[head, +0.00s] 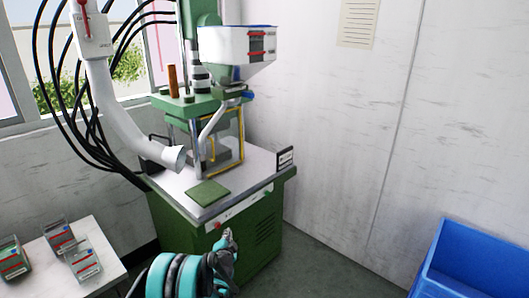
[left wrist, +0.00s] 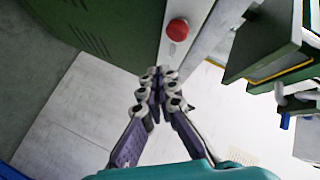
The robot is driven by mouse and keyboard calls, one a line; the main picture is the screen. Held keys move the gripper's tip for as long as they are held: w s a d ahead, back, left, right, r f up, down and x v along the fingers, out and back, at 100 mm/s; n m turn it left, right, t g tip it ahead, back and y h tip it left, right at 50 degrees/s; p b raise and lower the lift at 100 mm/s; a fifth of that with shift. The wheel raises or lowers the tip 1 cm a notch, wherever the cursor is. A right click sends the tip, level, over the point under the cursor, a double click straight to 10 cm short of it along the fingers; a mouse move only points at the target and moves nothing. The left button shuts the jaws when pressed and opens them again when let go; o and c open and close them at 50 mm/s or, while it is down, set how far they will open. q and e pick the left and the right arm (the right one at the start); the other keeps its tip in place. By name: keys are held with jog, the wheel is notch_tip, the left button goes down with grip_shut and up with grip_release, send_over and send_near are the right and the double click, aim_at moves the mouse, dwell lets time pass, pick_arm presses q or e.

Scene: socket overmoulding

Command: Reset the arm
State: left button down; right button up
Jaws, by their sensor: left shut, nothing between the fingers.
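My left arm comes in at the bottom of the head view, and its gripper (head: 228,236) is in front of the green moulding machine (head: 240,245). In the left wrist view the fingers of the left gripper (left wrist: 159,72) meet at their tips and hold nothing. A red button (left wrist: 177,30) on the machine's pale front panel shows just beyond the fingertips; I cannot tell whether they touch it. My right gripper is not in view.
A white table (head: 98,240) with several small boxes of parts (head: 83,263) stands at the left. A blue bin (head: 470,255) is at the lower right. A green square pad (head: 207,193) lies on the machine's top. Bare floor (head: 330,278) lies between machine and bin.

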pick_arm(q)
jog(key=s+r+n+g, duration=0.4)
jog(key=s+r+n, duration=0.1)
jog(key=s+r, duration=1.15)
jog(key=s+d+f+n+g+h, duration=0.1)
jog(key=s+d+n+g, duration=0.1)
jog(key=s, duration=1.2)
jog(key=s+d+f+n+g+h, duration=0.1)
jog(key=s+d+n+g, duration=0.1)
jog(key=s, duration=1.3)
jog(key=shift+d+n, duration=0.25)
jog(key=shift+n, duration=0.15)
